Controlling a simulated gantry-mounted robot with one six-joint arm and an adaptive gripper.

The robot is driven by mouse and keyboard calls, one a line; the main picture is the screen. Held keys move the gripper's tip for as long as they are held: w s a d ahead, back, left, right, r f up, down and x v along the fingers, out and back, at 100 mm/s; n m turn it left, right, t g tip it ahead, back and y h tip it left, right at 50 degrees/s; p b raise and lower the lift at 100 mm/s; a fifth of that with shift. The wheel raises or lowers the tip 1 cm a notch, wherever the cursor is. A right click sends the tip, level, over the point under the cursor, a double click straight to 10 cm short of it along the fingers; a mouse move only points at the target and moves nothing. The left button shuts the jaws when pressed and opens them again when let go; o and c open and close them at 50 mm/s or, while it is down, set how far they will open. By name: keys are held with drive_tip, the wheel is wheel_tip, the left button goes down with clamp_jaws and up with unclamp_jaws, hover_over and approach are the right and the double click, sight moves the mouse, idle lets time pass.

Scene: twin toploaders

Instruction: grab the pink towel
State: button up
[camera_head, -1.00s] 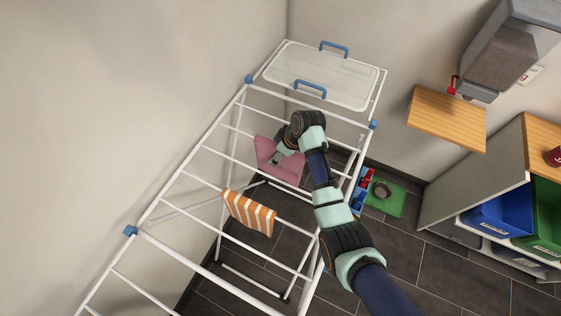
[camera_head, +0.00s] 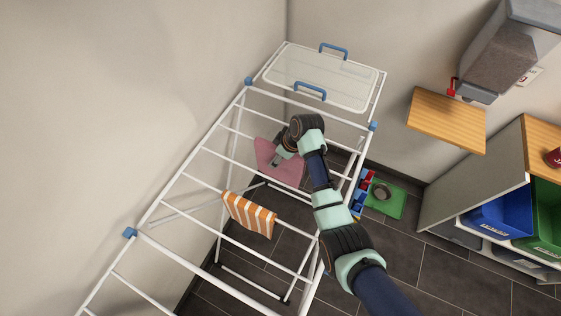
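The pink towel (camera_head: 285,174) hangs on a rod of the white drying rack, toward its far half. Its outline is uneven, and its upper right part is hidden behind my arm. My gripper (camera_head: 277,160) is at the towel's upper part and overlaps it in the picture. The fingers are small and dark against the cloth, so I cannot tell whether they are open or shut, or whether they hold the towel.
An orange-and-white striped towel (camera_head: 248,214) hangs on a nearer rod. The white rack (camera_head: 187,233) has several rods around my arm. A clear tray with blue handles (camera_head: 322,75) lies on its far end. A wooden shelf (camera_head: 447,119) juts from the wall at right.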

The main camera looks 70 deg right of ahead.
drive_tip(key=c, duration=1.3)
drive_tip(key=shift+r, duration=0.1)
